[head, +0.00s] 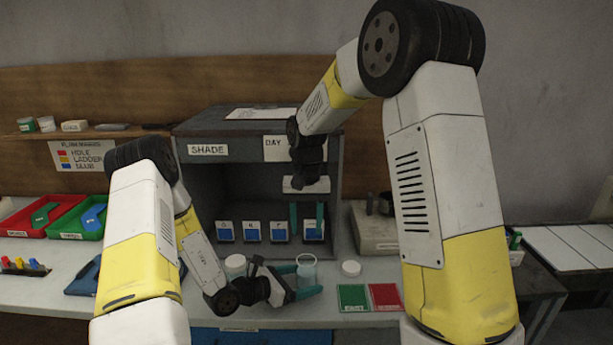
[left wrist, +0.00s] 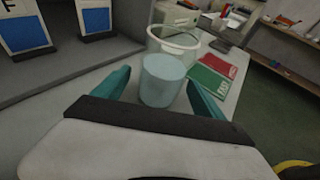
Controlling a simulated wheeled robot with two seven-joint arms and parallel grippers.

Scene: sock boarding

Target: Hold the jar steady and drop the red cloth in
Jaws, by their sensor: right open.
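The clear jar (head: 306,268) stands upright on the bench, with pale blue in its lower part. My left gripper (head: 305,281) is open, with its teal fingers on either side of the jar. In the left wrist view the jar (left wrist: 163,82) sits between the fingers, with a small gap visible at the left finger. My right gripper (head: 306,216) is open and points down, empty, above and behind the jar, in front of the grey cabinet. I see no loose red cloth; the red thing near the jar is a flat lettered panel (head: 385,297).
A green panel (head: 352,298) lies beside the red one. Red and green trays are at far left.

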